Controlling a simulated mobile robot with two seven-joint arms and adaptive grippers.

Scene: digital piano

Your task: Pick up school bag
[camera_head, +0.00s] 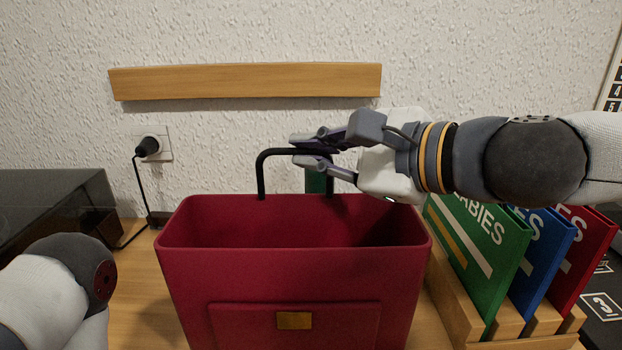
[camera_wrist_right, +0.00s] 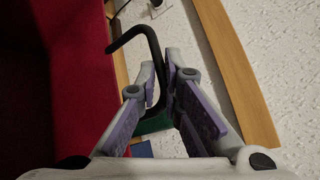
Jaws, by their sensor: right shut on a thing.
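The school bag (camera_head: 290,270) is a dark red, open-topped bag with a front pocket and a small gold tag. It stands upright on the wooden table, and its inside looks empty. A black handle (camera_head: 262,170) rises from its back rim. My right gripper (camera_head: 300,150) comes in from the right and is shut on the handle's top bar, above the back rim. In the right wrist view the handle (camera_wrist_right: 135,35) runs between the purple-padded fingers, and the bag's red side (camera_wrist_right: 78,70) fills the left. My left arm shows at the lower left, but its gripper is out of view.
A wooden rack (camera_head: 455,300) with green (camera_head: 480,250), blue and red upright folders stands close on the right. A dark glossy box (camera_head: 50,205) is at the left. A plug and cord (camera_head: 148,147) and a wooden wall strip (camera_head: 245,82) are behind.

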